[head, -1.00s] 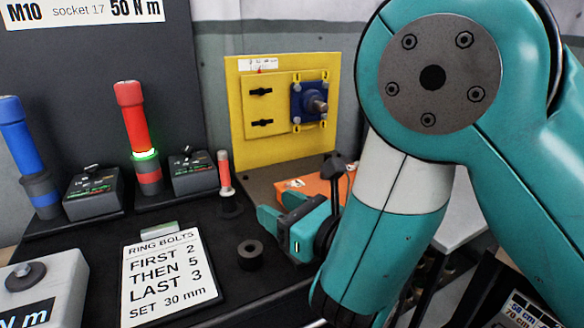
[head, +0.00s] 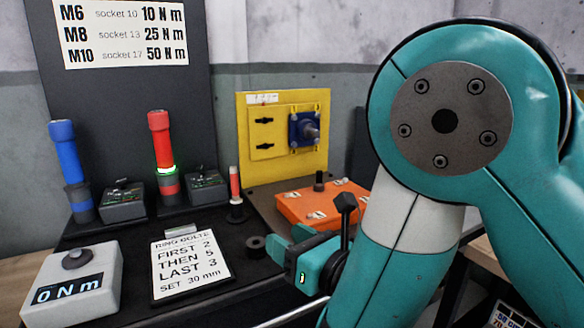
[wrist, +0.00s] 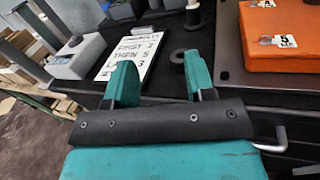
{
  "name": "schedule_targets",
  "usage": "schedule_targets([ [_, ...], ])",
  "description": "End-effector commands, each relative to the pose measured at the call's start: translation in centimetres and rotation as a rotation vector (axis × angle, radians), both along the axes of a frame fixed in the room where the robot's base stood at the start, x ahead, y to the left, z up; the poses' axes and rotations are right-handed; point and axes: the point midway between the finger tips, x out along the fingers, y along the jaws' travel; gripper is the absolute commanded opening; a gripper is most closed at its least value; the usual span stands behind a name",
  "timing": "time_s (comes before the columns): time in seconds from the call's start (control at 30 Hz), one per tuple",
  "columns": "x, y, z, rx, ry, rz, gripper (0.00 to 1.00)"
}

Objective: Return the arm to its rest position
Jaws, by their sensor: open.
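My gripper (head: 290,243) is in the middle of the head view, low and in front of the black bench. My teal arm fills the right side and hides part of the gripper. In the wrist view both teal fingers (wrist: 160,85) stand wide apart with nothing between them. A black ring (head: 256,246) lies on the bench just beyond the fingers; it also shows in the wrist view (wrist: 177,61).
An orange block (head: 315,203) with numbered labels sits right of the ring. A yellow panel (head: 285,135) stands behind it. Red (head: 160,140) and blue (head: 66,150) tools, a torque display (head: 72,285) and a bolt card (head: 190,265) are at left.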

Motion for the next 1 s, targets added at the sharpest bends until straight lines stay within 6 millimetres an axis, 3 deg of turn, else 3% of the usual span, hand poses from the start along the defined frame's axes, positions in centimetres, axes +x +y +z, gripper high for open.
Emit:
schedule_targets([
  [0.27,2.7,-4.0,2.6,0.234,0.184,-0.206,0.5],
  [0.5,4.8,-10.5,4.6,0.626,0.488,-0.51,0.5],
  [0.63,4.6,-14.7,5.2,0.943,0.73,-0.728,0.5],
  [0.73,2.7,-17.3,5.5,1.257,0.99,-0.936,0.5],
  [0.8,0.2,-18.0,5.7,1.469,1.192,-1.09,0.5],
  [0.87,-2.4,-17.9,6.2,1.62,1.365,-1.221,0.5],
  [1.0,-9.6,-16.5,8.9,1.819,1.728,-1.535,0.5],
])
